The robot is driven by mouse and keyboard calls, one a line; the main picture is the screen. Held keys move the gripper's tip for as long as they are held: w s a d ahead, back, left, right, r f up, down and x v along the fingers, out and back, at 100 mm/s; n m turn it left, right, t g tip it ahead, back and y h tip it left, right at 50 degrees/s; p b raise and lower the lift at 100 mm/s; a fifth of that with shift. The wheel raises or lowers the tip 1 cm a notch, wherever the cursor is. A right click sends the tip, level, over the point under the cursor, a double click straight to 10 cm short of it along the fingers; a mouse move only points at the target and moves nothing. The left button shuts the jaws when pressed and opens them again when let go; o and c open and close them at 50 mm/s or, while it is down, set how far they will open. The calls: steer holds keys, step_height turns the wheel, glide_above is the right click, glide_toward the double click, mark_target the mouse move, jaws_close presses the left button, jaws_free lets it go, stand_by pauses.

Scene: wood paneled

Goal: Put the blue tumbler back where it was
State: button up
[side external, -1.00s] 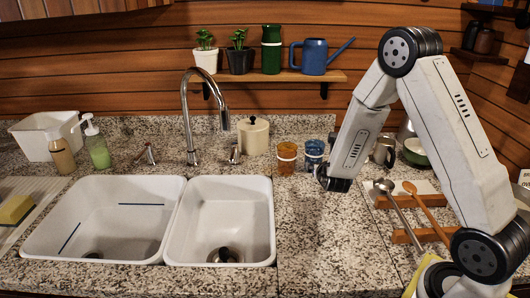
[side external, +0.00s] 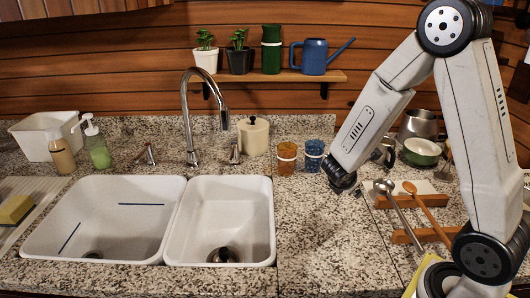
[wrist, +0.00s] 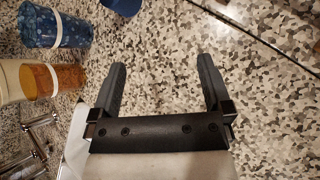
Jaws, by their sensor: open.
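The blue tumbler (side external: 314,155), patterned with a pale band, stands upright on the granite counter, right of the orange tumbler (side external: 287,158) and close to it. My gripper (side external: 339,180) is just right of the blue tumbler and nearer the camera, apart from it. In the wrist view the blue tumbler (wrist: 55,26) and the orange tumbler (wrist: 52,81) lie at the left edge. My gripper's two dark fingers (wrist: 162,72) are spread apart there, with only speckled counter between them.
A double white sink (side external: 105,215) with a chrome faucet (side external: 187,110) is at left. A lidded cream jar (side external: 253,136) stands behind. Spoons (side external: 425,205) lie on a wooden rest at right, with a green bowl (side external: 421,151) behind. The front counter is clear.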

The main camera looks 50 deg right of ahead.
steer(key=s+a+m+y, duration=0.1)
steer(key=a+m, duration=0.1)
steer(key=s+a+m+y, duration=0.1)
steer(key=a+m, duration=0.1)
steer(key=a, duration=0.1)
steer(key=s+a+m+g+y, duration=0.1)
steer(key=s+a+m+y, duration=0.1)
steer(key=m, duration=0.1)
steer(key=shift+s+a, duration=0.1)
steer(key=shift+a, duration=0.3)
steer(key=a+r+m+t+y, duration=0.1)
steer(key=a+m+y, duration=0.3)
steer(key=a+m, duration=0.4)
steer(key=shift+a+r+t+y, duration=0.4)
steer(key=shift+a+r, duration=0.3)
steer(key=shift+a, duration=0.05)
steer(key=shift+s, duration=0.1)
